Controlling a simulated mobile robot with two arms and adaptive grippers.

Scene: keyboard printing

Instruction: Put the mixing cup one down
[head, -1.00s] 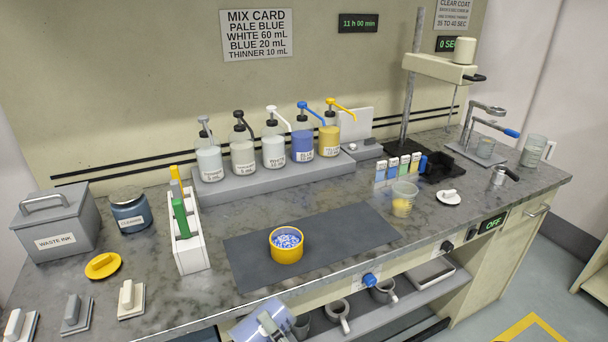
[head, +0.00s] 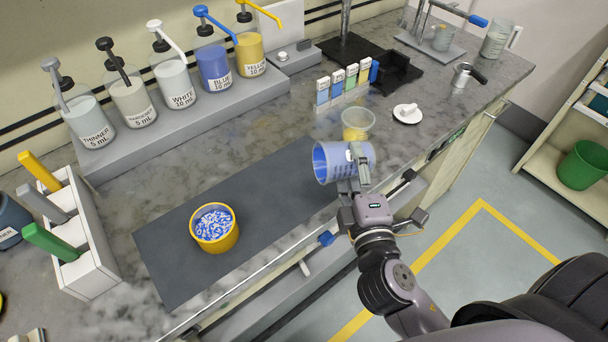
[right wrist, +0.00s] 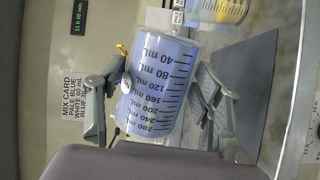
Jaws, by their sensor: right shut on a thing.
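The mixing cup (head: 334,162) is a clear graduated cup with a blue inside. It is tilted in the head view, its open mouth facing left, above the right end of the dark mat. My right gripper (head: 357,165) is shut on it. The right wrist view shows the cup (right wrist: 158,85) between the two fingers of the right gripper (right wrist: 160,100), with its mL marks facing the camera. I cannot tell how far it is above the counter. My left gripper is not in view.
The dark mat (head: 180,240) has a yellow bowl (head: 212,243) of blue and white pieces on it. A clear cup with yellow contents (head: 357,124) stands just behind the mixing cup. Pump bottles (head: 178,88) line the back. The middle of the mat is clear.

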